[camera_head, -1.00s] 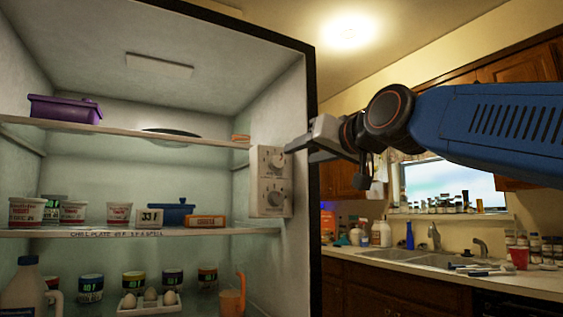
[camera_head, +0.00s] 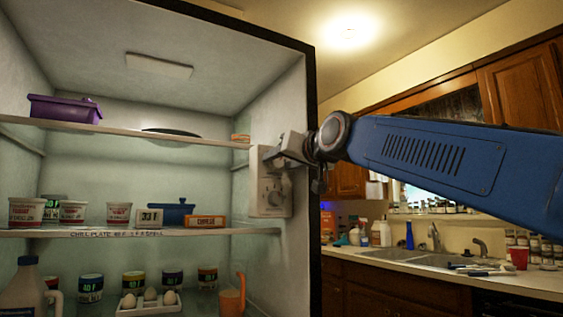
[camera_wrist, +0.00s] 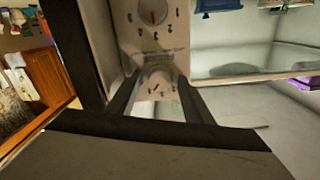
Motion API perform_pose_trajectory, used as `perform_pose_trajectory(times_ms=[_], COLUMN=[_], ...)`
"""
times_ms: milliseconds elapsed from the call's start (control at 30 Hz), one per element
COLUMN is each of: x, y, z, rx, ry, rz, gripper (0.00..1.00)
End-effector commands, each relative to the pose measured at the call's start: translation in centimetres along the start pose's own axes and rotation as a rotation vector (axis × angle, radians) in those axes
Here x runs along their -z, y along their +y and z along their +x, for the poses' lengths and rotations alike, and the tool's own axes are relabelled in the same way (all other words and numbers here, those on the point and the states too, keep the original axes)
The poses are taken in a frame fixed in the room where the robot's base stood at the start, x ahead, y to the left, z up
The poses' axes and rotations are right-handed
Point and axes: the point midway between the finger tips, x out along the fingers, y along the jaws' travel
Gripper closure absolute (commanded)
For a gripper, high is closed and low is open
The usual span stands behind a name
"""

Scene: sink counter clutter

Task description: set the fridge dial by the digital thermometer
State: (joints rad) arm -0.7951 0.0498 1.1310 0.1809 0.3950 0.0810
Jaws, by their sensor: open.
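A white panel (camera_head: 257,195) with two round dials is on the fridge's right inner wall. In the wrist view, the dial between my fingers (camera_wrist: 158,76) and the other dial (camera_wrist: 152,12) each have a red pointer and marks around them. My gripper (camera_head: 277,156) is open at the upper dial and hides most of it in the head view. In the wrist view its fingers (camera_wrist: 158,90) stand either side of that dial; I cannot tell if they touch it. The small white digital thermometer (camera_head: 149,217) stands on the middle shelf; its digits are too small to read surely.
The middle shelf (camera_head: 60,234) also holds several tubs, a blue pot (camera_head: 176,213) and an orange box (camera_head: 205,221). A purple container (camera_head: 65,109) is on the top shelf. Below are a milk jug (camera_head: 25,290), eggs and an orange jug (camera_head: 232,297). A sink counter is at right.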

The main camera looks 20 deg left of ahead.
Motion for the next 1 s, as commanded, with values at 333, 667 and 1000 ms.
perform_pose_trajectory(times_ms=[333, 667, 1000], x=[-0.03, -0.03, -0.04], y=[0.01, 0.02, 0.00], z=[0.01, 0.01, 0.01], rx=[0.000, 0.000, 0.000], ry=[0.000, -0.001, -0.001], rz=[0.000, -0.024, -0.218], gripper=[0.87, 0.95, 0.95])
